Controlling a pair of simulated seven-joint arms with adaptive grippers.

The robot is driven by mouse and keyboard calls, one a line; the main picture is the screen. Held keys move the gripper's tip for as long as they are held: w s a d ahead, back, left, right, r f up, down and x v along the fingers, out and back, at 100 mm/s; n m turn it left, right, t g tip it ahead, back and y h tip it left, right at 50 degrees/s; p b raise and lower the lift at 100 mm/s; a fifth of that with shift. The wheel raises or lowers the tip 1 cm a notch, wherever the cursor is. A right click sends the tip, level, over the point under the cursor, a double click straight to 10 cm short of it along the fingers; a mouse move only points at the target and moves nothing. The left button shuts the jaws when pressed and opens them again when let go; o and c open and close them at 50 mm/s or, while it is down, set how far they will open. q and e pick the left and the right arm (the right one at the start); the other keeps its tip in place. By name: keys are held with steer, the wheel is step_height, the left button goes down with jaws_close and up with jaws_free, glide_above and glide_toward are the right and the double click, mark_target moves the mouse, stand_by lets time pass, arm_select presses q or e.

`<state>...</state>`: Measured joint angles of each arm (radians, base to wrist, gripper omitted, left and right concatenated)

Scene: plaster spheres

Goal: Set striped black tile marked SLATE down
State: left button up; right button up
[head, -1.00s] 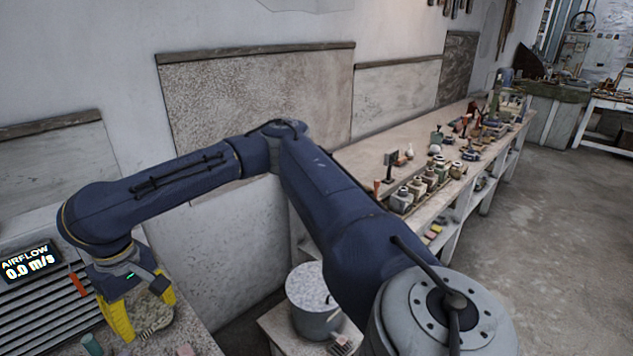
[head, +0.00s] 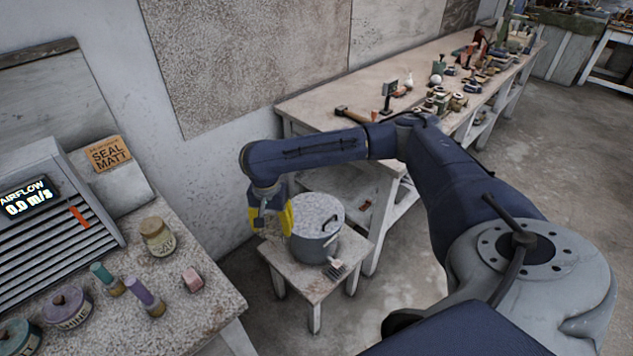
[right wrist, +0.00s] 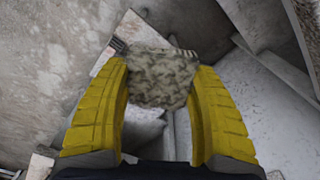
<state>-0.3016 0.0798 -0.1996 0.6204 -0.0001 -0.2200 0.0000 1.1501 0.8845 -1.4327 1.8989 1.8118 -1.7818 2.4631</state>
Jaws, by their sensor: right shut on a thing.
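My right gripper (head: 272,222) has yellow fingers and is just left of the lidded grey pot, over the left side of a small stool. In the right wrist view my right gripper (right wrist: 160,85) is shut on a mottled grey-beige tile (right wrist: 160,75), held between the fingertips. I see no stripes and no SLATE lettering on its visible face. In the head view the tile is mostly hidden by the fingers and hard to make out. My left gripper is not in view.
The pot (head: 315,240) fills most of the small stool (head: 312,287), with a brush (head: 336,268) at its front. The left bench (head: 190,325) holds jars, capped tubes, a pink block (head: 192,280) and an airflow unit (head: 50,230). The long bench (head: 315,100) behind carries several small items.

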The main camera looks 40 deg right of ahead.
mark_target(316, 282)
steer(key=s+d+f+m, duration=0.4)
steer(key=d+f+m, duration=0.3)
steer(key=d+f, duration=0.5)
step_height(316, 282, down, 28)
stand_by(0.4)
stand_by(0.3)
steer(key=o, duration=1.4)
steer(key=shift+f, duration=0.1)
step_height(316, 282, up, 12)
steer(key=shift+f, duration=0.25)
steer(key=shift+o, duration=0.6)
steer(key=shift+r, duration=0.4)
